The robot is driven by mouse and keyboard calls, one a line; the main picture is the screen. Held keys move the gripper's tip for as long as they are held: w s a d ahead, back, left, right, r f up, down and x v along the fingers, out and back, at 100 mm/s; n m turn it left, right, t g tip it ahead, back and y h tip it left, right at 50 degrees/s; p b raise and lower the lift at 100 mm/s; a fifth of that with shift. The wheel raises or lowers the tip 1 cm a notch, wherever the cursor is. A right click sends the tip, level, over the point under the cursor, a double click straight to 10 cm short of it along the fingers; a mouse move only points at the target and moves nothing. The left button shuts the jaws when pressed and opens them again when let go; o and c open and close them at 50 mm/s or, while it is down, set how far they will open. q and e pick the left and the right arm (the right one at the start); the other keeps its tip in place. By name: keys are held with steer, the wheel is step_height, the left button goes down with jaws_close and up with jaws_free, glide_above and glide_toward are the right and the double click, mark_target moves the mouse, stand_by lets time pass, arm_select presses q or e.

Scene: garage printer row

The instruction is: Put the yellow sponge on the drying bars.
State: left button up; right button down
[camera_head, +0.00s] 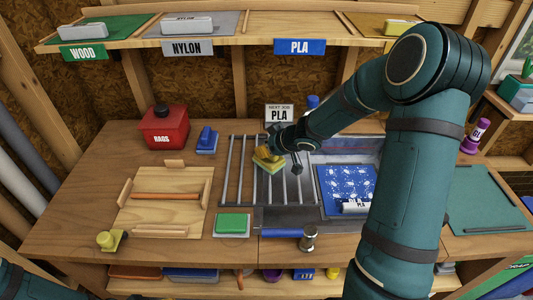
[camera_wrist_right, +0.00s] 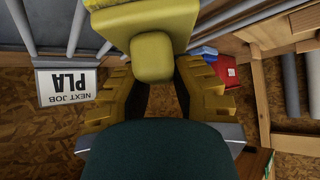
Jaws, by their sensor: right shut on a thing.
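The yellow sponge (camera_head: 268,164) is between the fingers of my right gripper (camera_head: 277,147), which is shut on it. The wrist view shows the yellow sponge (camera_wrist_right: 154,58) with its knob between the two ochre fingers of my right gripper (camera_wrist_right: 155,85). In the head view the sponge is over the drying bars (camera_head: 238,170), a row of parallel grey bars in the middle of the bench. I cannot tell whether it touches them. Grey bars (camera_wrist_right: 78,25) also show behind the sponge in the wrist view. My left gripper is not in view.
A red rags box (camera_head: 165,128) and a blue block (camera_head: 207,140) stand behind left. A wooden tray (camera_head: 150,185) is left of the bars, and a green block (camera_head: 232,223) is in front. A PLA sign (camera_head: 279,115) stands behind. A blue patterned plate (camera_head: 345,185) is to the right.

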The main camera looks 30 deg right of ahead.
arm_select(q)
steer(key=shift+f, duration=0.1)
arm_select(e)
steer(key=shift+f, duration=0.1)
steer(key=c, duration=0.9)
jaws_free()
steer(key=shift+f, duration=0.1)
steer(key=shift+s+d+r+p, duration=0.1)
steer(key=shift+s+r+p, duration=0.15)
steer(key=shift+r, duration=0.2)
arm_select(q)
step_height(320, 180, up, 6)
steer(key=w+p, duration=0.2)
steer(key=p, duration=0.4)
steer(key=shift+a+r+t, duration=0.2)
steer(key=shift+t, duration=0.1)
arm_select(e)
steer(key=shift+v, duration=5.6)
steer(key=shift+s, duration=0.1)
